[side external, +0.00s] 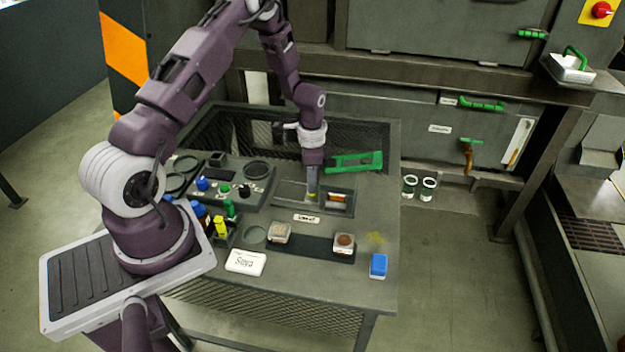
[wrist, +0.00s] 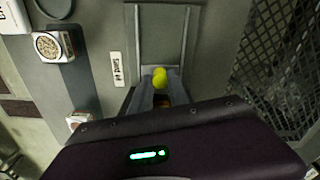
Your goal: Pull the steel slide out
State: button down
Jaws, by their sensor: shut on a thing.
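The steel slide (side external: 289,192) is a flat grey plate in a recessed frame on the bench top, left of a small open well (side external: 337,200). In the wrist view the slide (wrist: 162,38) lies between two straight rails. A yellow knob (wrist: 159,78) stands at its near end. My gripper (side external: 312,193) points down at the line between plate and well, and is shut on the yellow knob. In the wrist view my gripper (wrist: 159,84) hides part of the knob's base and most of the well. Something orange-brown shows inside the well.
A label plate (side external: 306,218) sits in front. Sample dishes (side external: 280,232) (side external: 344,243), a blue block (side external: 379,265) and a white "Soya" card (side external: 246,262) stand near the front. A knob panel (side external: 225,180) is at left.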

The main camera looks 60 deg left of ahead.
jog(key=s+a, duration=0.6)
jog(key=shift+s+a, duration=0.1)
jog(key=shift+a, duration=0.05)
jog(key=c, duration=1.3)
grip_release()
jog(key=shift+o, duration=0.2)
notch_tip(320, 180, up, 7)
jog(key=shift+r, duration=0.1)
